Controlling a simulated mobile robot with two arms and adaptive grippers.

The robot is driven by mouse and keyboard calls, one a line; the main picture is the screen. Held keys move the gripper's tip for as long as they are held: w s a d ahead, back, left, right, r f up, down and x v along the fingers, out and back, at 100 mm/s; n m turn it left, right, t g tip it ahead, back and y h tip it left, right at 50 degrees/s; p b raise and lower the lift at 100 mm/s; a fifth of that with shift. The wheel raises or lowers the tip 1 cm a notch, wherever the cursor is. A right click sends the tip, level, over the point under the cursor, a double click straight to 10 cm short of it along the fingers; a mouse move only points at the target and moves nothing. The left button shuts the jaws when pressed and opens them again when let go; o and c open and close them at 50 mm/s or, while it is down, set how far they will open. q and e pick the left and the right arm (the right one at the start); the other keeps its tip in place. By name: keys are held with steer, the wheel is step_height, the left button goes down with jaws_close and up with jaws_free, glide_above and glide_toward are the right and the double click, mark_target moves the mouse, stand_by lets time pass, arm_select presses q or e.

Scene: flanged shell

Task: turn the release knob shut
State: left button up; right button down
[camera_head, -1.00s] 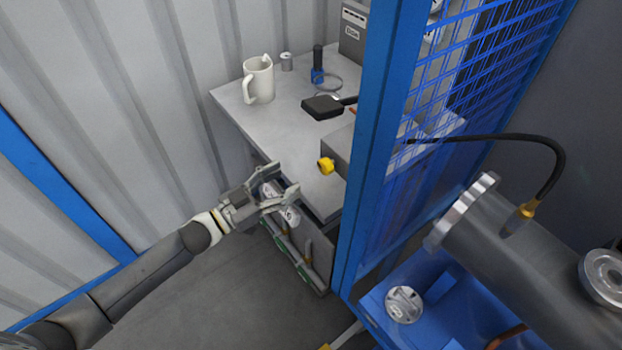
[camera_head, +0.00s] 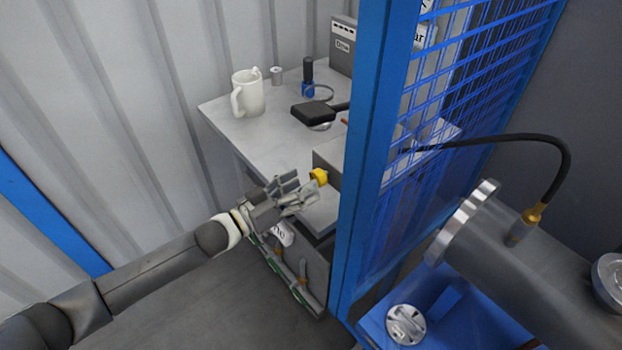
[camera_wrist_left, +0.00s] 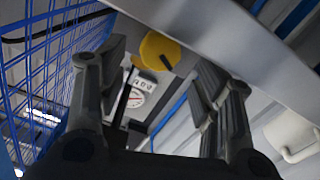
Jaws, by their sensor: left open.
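The release knob (camera_head: 319,177) is yellow and sits on the front of a grey box (camera_head: 328,164) on the bench. In the left wrist view the knob (camera_wrist_left: 160,50) shows as a yellow disc with a dark mark, ahead of my fingers and between them. My left gripper (camera_head: 299,190) is open and empty, just left of the knob in the head view. Its two fingers (camera_wrist_left: 165,85) stand apart on either side of the knob in the wrist view, and I see no contact. My right gripper is not in view.
A blue post (camera_head: 372,150) and blue mesh (camera_head: 480,80) stand close right of the knob. A white mug (camera_head: 248,94), a small metal can (camera_head: 277,75) and a black-headed tool (camera_head: 313,112) are on the bench (camera_head: 265,140). A flanged grey shell (camera_head: 520,260) lies at right.

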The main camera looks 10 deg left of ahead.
mark_target(321, 177)
arm_select(q)
steer(key=shift+x, duration=1.75)
steer(key=c, duration=1)
